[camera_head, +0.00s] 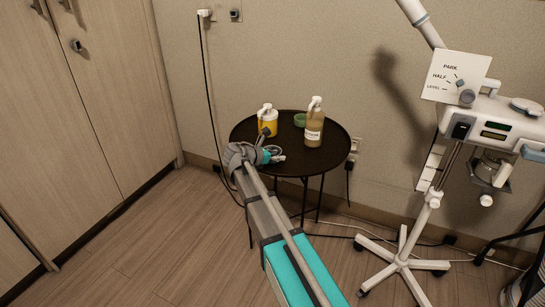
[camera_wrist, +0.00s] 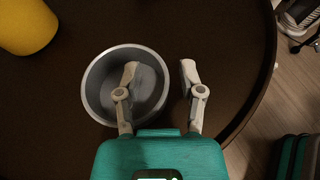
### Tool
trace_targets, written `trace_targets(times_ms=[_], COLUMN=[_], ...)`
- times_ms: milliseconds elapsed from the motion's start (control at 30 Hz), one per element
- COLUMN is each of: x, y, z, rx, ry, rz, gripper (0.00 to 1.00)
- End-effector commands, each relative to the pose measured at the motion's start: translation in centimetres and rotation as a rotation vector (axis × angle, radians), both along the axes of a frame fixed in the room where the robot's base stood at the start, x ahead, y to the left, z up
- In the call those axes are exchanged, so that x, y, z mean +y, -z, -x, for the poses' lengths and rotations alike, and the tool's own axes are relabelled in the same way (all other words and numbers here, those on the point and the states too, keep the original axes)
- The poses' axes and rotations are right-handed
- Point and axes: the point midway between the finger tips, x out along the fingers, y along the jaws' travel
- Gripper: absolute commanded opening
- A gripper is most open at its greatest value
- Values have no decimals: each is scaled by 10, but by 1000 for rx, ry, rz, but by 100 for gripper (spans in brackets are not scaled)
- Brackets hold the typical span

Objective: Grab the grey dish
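The grey dish (camera_wrist: 98,88) is round with a pale rim and sits on the dark round table, left of centre in the wrist view. My gripper (camera_wrist: 158,67) is open, its fingers on either side of the dish's right wall. The left finger is over the dish's inside and the right finger is outside, over bare table. I cannot tell how deep the left finger reaches. Nothing is held. In the head view my gripper (camera_head: 276,154) is at the table's near side, and I cannot clearly make out the dish there.
The dark round table (camera_head: 335,140) also bears a yellow container (camera_head: 268,124) with a white top, a green dish (camera_head: 300,119) and an amber pump bottle (camera_head: 314,127). A white machine on a wheeled stand (camera_head: 432,200) is to the right. Cables lie on the floor.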

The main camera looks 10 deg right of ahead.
Motion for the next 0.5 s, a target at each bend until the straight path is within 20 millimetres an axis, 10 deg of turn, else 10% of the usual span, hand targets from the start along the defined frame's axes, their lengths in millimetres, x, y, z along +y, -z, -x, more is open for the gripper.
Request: trace_targets(times_ms=[200, 500], x=[0, 0], y=[0, 0], z=[0, 0], rx=[0, 0], ry=[0, 0], rz=[0, 0], gripper=[2, 0])
